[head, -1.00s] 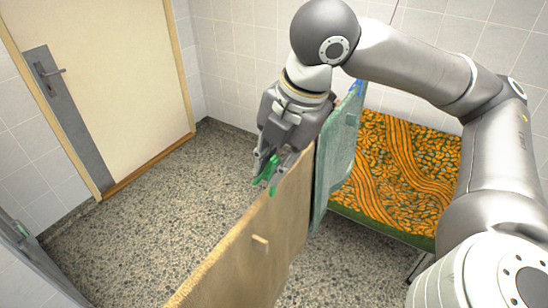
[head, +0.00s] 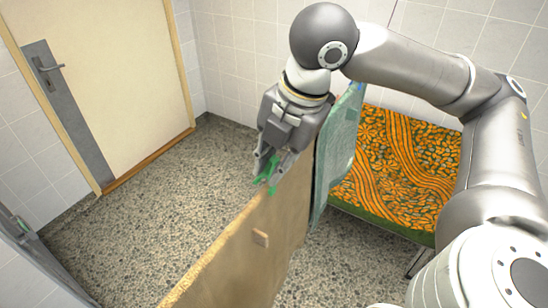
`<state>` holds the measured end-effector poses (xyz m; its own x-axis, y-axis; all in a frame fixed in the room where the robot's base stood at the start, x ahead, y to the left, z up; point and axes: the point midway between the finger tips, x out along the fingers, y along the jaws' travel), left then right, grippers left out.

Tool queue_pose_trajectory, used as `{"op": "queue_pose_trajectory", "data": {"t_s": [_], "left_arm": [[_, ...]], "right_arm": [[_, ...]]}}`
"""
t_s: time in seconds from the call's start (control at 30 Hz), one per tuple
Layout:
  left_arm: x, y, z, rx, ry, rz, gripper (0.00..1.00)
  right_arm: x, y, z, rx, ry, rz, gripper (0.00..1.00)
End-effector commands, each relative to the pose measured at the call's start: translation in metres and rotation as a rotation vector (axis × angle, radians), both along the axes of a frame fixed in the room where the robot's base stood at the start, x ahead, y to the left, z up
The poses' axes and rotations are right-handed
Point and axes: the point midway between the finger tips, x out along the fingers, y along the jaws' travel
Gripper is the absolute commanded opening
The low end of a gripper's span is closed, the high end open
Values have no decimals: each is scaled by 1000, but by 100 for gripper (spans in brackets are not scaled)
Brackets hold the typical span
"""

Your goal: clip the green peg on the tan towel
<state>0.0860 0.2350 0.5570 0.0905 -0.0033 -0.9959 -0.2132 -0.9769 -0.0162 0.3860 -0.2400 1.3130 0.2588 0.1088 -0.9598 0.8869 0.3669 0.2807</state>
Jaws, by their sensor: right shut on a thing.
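The tan towel (head: 278,245) hangs in the middle of the head view, its top edge running from lower left up to the right. My right gripper (head: 268,178) is shut on the green peg (head: 270,176), at the towel's top edge. The peg's lower end overlaps the top edge in the picture; I cannot tell whether its jaws straddle the cloth. The gripper fingers hide part of the peg. My left gripper is not in view.
A teal towel (head: 338,145) with a blue peg (head: 361,86) hangs just right of the tan one. Behind it is a bench with an orange and green patterned cover (head: 400,160). A door (head: 105,85) stands at the left. The speckled floor (head: 150,225) at left is clear.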

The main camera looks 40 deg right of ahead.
Motion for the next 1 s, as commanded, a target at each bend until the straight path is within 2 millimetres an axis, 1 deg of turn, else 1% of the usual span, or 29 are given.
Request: {"op": "queue_pose_trajectory", "data": {"t_s": [0.37,0.73,1.0], "left_arm": [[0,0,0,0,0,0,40],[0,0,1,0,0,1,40],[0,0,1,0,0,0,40]], "right_arm": [[0,0,0,0,-1,0,4],[0,0,-9,0,-1,0,4],[0,0,-9,-1,-1,0,4]]}}
